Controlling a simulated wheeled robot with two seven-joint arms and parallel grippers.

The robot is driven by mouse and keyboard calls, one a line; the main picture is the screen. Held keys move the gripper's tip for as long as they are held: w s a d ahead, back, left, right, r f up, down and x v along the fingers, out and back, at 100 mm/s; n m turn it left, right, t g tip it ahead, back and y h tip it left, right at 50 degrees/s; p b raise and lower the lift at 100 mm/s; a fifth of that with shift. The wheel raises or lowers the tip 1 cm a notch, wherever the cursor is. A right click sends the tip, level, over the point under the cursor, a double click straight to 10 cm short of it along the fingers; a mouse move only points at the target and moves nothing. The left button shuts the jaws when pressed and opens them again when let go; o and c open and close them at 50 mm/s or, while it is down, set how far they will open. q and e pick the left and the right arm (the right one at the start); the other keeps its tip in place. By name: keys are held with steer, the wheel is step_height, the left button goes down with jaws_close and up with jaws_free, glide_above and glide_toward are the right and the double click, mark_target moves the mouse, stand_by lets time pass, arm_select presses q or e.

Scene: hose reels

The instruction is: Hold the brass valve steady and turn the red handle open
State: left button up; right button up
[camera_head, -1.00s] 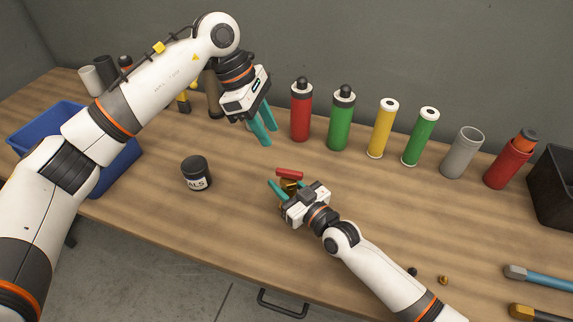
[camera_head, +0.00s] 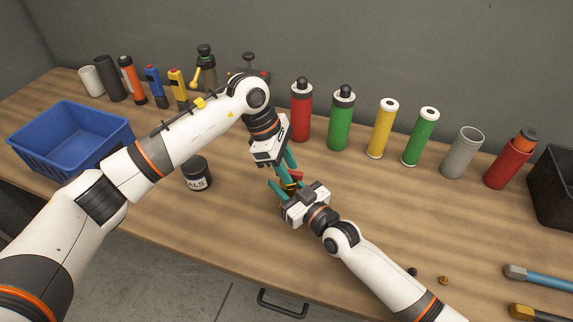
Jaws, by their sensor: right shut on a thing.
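The brass valve (camera_head: 291,187) is small and mostly hidden between the two grippers near the middle of the table. Its red handle (camera_head: 297,176) shows just above it, partly covered by the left fingers. My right gripper (camera_head: 284,190) comes from the lower right and is shut on the brass valve. My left gripper (camera_head: 287,172) reaches down from above, its teal fingers apart and their tips close to the red handle. I cannot tell whether they touch it.
A dark jar (camera_head: 197,173) stands left of the grippers, close under my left arm. A blue bin (camera_head: 70,160) is at the far left. Several bottles and tubes line the back, including a red bottle (camera_head: 301,112) near my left gripper. A small brass piece (camera_head: 443,281) lies front right.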

arm_select(q)
jaws_close()
steer(key=shift+n, duration=0.3)
steer(key=n+t, duration=0.1)
steer(key=n, duration=0.3)
steer(key=shift+s+t, duration=0.1)
steer(key=shift+t, duration=0.3)
steer(key=n+t, duration=0.1)
steer(key=n, duration=0.3)
steer(key=shift+s+t+y, duration=0.15)
steer(key=shift+t+y, duration=0.15)
steer(key=shift+t, duration=0.1)
steer(key=n+t+y, duration=0.1)
steer(key=n, duration=0.3)
steer(key=shift+d+n, duration=0.15)
steer(key=shift+n, duration=0.25)
arm_select(e)
steer(key=shift+f, duration=0.1)
arm_select(q)
steer(key=n, duration=0.2)
steer(key=n+y, duration=0.1)
steer(key=n, duration=0.1)
steer(key=shift+t+y, duration=0.3)
steer(key=shift+t, duration=0.1)
steer(key=shift+n, duration=0.4)
